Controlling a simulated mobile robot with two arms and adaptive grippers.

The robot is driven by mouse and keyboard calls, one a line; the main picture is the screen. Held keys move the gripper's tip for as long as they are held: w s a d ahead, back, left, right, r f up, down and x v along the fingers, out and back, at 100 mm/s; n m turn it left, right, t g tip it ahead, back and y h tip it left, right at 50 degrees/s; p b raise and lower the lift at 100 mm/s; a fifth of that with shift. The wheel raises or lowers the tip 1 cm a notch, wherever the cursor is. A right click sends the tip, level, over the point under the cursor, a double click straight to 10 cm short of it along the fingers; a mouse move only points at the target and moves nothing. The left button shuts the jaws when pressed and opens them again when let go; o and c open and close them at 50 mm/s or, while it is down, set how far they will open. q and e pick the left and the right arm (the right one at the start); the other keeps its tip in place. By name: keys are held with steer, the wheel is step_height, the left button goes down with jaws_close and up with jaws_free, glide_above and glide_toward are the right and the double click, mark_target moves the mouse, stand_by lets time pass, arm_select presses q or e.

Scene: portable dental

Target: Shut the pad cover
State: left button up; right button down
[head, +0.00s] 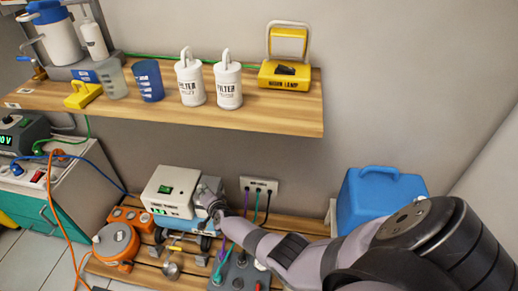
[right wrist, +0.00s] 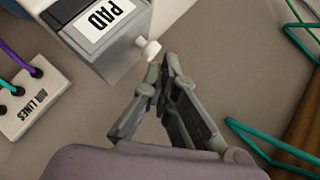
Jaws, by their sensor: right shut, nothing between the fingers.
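The grey box marked PAD (right wrist: 108,22) shows at the top of the right wrist view, with a white knob (right wrist: 149,48) at its lower right corner. My right gripper (right wrist: 168,66) is shut and empty, its fingertips right beside the knob. I cannot tell whether they touch it. In the head view the right gripper (head: 211,192) is at the right side of the white-topped unit (head: 172,187) with a green switch. It hides part of that side. Whether the pad cover stands open or shut is not clear. My left gripper is not in view.
The air lines panel (head: 259,184) with plugged cables is on the wall close to the right gripper. A wooden shelf (head: 240,122) with bottles and cups overhangs the unit. An orange reel (head: 116,242) stands at left and a blue case (head: 375,194) at right.

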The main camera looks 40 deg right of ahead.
steer(key=s+d+f+m+t+b, duration=0.2)
steer(key=s+d+b, duration=0.1)
steer(key=s+b, duration=0.3)
steer(key=s+d+f+m+t+b, duration=0.2)
steer(key=s+d+f+b, duration=0.1)
steer(key=s+b, duration=0.4)
steer(key=s+d+f+m+t+b, duration=0.1)
steer(key=s+d+b, duration=0.3)
steer(key=b, duration=0.7)
steer(key=s+f+t, duration=0.1)
steer(key=s, duration=0.1)
steer(key=shift+s+f+m, duration=0.4)
stand_by(0.3)
